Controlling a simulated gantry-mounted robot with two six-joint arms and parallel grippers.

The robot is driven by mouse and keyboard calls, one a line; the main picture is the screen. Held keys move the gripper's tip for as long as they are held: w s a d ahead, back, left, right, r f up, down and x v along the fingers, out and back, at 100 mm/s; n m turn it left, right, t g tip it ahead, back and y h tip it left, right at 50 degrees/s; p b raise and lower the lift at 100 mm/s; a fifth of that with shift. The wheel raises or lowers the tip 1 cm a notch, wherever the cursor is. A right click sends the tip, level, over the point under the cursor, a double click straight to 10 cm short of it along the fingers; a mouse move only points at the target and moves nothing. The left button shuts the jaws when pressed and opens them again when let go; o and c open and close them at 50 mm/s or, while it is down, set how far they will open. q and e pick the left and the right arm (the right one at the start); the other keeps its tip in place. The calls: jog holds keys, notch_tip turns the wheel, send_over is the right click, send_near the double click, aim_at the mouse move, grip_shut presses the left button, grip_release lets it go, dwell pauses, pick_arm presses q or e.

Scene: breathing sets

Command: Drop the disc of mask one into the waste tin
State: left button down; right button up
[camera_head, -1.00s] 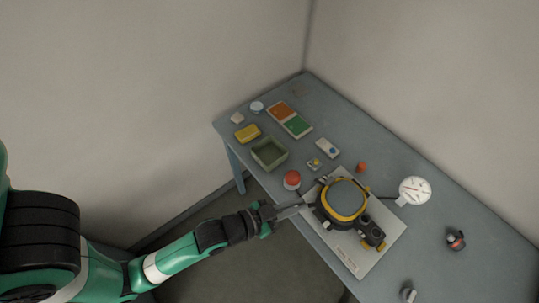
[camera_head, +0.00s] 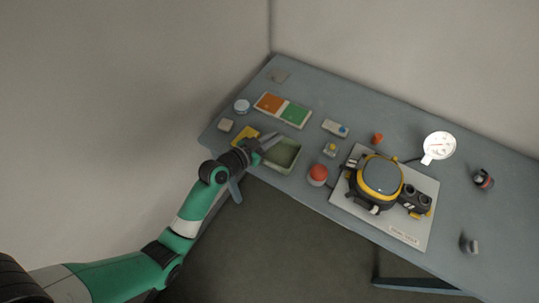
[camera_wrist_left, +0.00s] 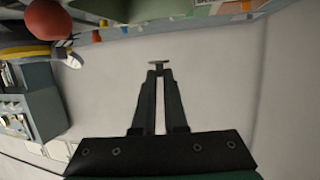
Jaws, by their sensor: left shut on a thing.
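My left gripper (camera_head: 266,142) is at the left rim of the olive-green open tin (camera_head: 281,154) in the head view. In the left wrist view its fingers (camera_wrist_left: 159,72) are shut on a small thin grey disc (camera_wrist_left: 159,63), seen edge-on at the fingertips. The disc cannot be made out in the head view. The tin seems to show as a green shape (camera_wrist_left: 120,8) at the top of the wrist view. The black and yellow mask (camera_head: 381,174) lies on a white board (camera_head: 411,234) to the right. My right gripper is not in view.
A red-topped pot (camera_head: 317,174) stands between tin and board. A yellow block (camera_head: 244,135) is partly behind my gripper. An orange and green tray (camera_head: 283,109) lies behind the tin. A white round piece (camera_head: 439,146) lies at right. The far left corner is fairly clear.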

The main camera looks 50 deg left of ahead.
pick_arm(q)
jog(key=b, duration=0.6)
send_over(272, 158)
notch_tip(272, 158, down, 6)
jog(key=shift+d+f, duration=0.1)
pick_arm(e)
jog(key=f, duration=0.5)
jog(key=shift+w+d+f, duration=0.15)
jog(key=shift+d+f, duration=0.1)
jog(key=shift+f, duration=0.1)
pick_arm(q)
jog(key=shift+p, duration=0.3)
jog(key=c, duration=0.9)
grip_release()
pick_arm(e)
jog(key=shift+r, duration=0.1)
pick_arm(q)
jog(key=shift+s+r, duration=0.25)
jog(key=shift+s, duration=0.05)
jog(key=p+v, duration=0.2)
jog(key=v, duration=0.9)
jog(key=shift+d, duration=0.1)
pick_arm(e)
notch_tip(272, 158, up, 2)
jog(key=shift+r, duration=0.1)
